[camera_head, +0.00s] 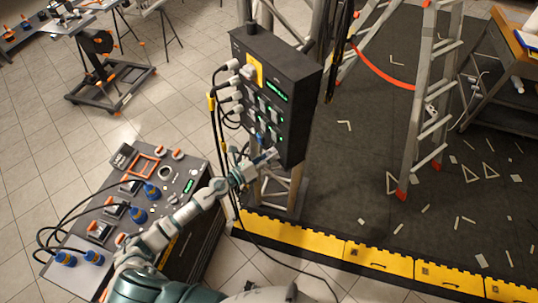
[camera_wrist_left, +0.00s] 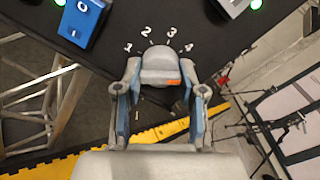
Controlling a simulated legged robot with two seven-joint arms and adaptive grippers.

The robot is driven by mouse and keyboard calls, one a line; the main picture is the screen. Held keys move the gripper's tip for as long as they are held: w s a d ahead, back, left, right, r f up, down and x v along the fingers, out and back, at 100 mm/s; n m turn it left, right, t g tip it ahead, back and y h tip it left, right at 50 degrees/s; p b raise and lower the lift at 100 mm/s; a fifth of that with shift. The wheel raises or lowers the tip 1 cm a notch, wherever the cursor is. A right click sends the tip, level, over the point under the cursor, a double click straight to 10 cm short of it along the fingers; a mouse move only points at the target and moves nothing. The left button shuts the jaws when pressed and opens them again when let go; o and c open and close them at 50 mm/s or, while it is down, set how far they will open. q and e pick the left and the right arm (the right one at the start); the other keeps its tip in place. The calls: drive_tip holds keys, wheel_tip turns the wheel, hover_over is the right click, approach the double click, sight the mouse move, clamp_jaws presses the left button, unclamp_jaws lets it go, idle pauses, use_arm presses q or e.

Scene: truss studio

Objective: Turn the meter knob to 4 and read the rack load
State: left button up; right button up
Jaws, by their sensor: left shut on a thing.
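The black meter box (camera_head: 305,85) hangs on the truss upright, with green-lit displays on its face. In the left wrist view a grey rounded knob (camera_wrist_left: 160,66) sits at the edge of the black panel, under the white numbers 1, 2, 3 and 4 (camera_wrist_left: 189,49). An orange mark shows low on the knob's right side; which number the knob points to I cannot tell. My left gripper (camera_wrist_left: 159,84) is shut on the knob, one finger on each side. In the head view my left gripper (camera_head: 264,158) is at the box's lower front, hiding the knob. My right gripper is not in view.
White plugs with black cables (camera_head: 229,82) stick out left of the box. A grey console (camera_head: 150,165) with blue plugs stands below my left arm. A stepladder (camera_head: 430,110) stands on the dark mat at right, edged by yellow ramps (camera_head: 375,256). A blue switch (camera_wrist_left: 82,20) is near the knob.

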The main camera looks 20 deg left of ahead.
use_arm(q)
drive_tip(key=n+p, duration=0.1)
drive_tip(key=n, duration=0.2)
drive_tip(key=shift+r+n+p, duration=0.2)
drive_tip(key=shift+n+p, duration=0.1)
drive_tip(key=shift+p, duration=0.05)
drive_tip(key=shift+w+a+n+p, duration=0.1)
drive_tip(key=shift+n+p, duration=0.55)
drive_tip(key=shift+n, duration=0.75)
drive_tip(key=o, duration=1.1)
drive_tip(key=shift+f, duration=0.1)
drive_tip(key=shift+o, duration=0.2)
drive_tip(key=shift+f, duration=0.1)
drive_tip(key=v, duration=1.2)
